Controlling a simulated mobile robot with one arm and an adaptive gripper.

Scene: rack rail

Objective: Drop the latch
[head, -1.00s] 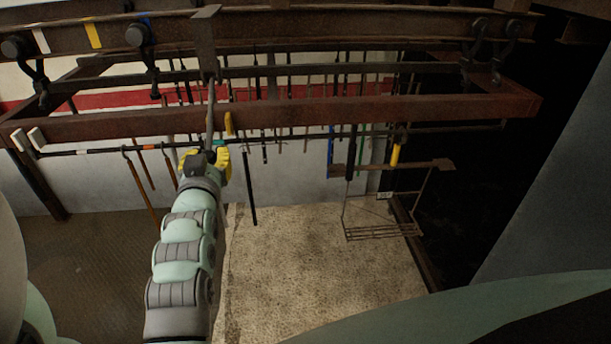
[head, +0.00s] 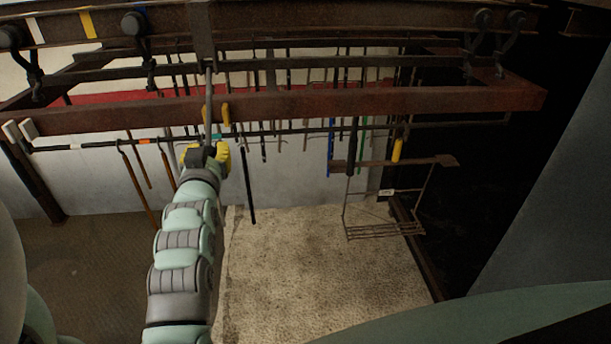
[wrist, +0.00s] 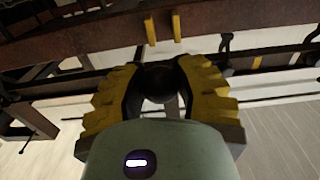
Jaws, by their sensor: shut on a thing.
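My gripper (head: 206,156) has yellow fingers and is at the lower end of a thin grey upright rod (head: 208,100). The rod runs up past the rusty front beam to a dark bracket (head: 202,40) on the upper rail. In the wrist view my gripper (wrist: 160,95) is closed around a dark round knob (wrist: 158,82), between the two yellow fingers. The knob seems to be the rod's lower end, and I take it for the latch handle. In the head view my gripper hides the knob. I cannot tell the latch's seating at the top.
The rusty front beam (head: 330,106) crosses just above my gripper, with a yellow tab (head: 226,114) beside the rod. A dark rail with hanging tools (head: 248,185) runs behind. A wire basket (head: 384,230) hangs at right. The floor below is clear.

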